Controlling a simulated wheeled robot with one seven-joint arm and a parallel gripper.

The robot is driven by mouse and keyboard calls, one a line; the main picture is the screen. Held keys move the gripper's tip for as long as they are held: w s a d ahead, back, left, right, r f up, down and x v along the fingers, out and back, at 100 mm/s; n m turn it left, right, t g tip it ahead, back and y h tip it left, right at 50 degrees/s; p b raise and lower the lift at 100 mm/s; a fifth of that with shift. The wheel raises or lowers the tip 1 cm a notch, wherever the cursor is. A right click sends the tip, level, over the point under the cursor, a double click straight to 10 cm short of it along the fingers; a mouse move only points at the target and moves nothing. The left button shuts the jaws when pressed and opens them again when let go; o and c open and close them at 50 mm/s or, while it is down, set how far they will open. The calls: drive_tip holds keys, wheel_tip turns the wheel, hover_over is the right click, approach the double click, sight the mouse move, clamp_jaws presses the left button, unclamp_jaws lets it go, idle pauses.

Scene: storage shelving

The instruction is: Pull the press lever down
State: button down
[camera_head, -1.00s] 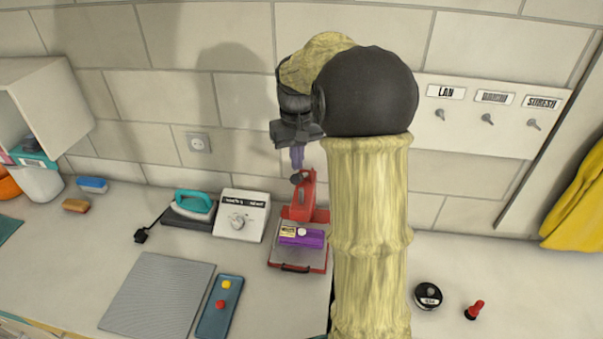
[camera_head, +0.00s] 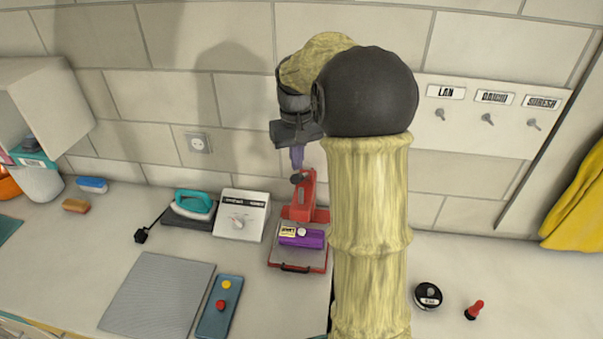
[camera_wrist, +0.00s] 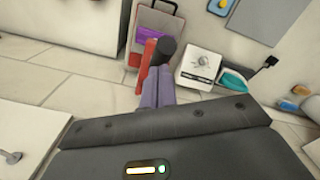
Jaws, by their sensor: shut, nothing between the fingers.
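The red press (camera_head: 307,205) stands on the counter near the wall, and its tray holds a purple block (camera_head: 303,237) with a yellow label. Its lever ends in a dark knob (camera_head: 297,178), raised at the top of the press. My gripper (camera_head: 297,166) is shut and empty, its purple fingers pointing down just above the knob. In the wrist view the fingers (camera_wrist: 155,88) overlap the red press (camera_wrist: 147,54), with the dark knob (camera_wrist: 166,48) just beyond their tips. I cannot tell whether they touch the knob. My arm hides the area right of the press.
Left of the press are a white dial box (camera_head: 242,215) and a teal iron (camera_head: 194,205). A grey mat (camera_head: 158,297) and a blue tray (camera_head: 219,308) lie in front. A black round object (camera_head: 428,296) and a red stamp (camera_head: 474,310) are on the right.

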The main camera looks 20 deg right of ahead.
drive_tip(key=shift+f, duration=0.1)
wheel_tip(320, 180, down, 11)
drive_tip(key=s+a+b, duration=0.2)
drive_tip(key=s+b, duration=0.1)
drive_tip(key=b, duration=0.5)
drive_tip(key=shift+f+b, duration=0.2)
drive_tip(key=shift+b, duration=0.2)
idle(1.5)
drive_tip(key=shift+r, duration=0.1)
wheel_tip(320, 180, up, 17)
drive_tip(key=p, duration=1.5)
idle(0.6)
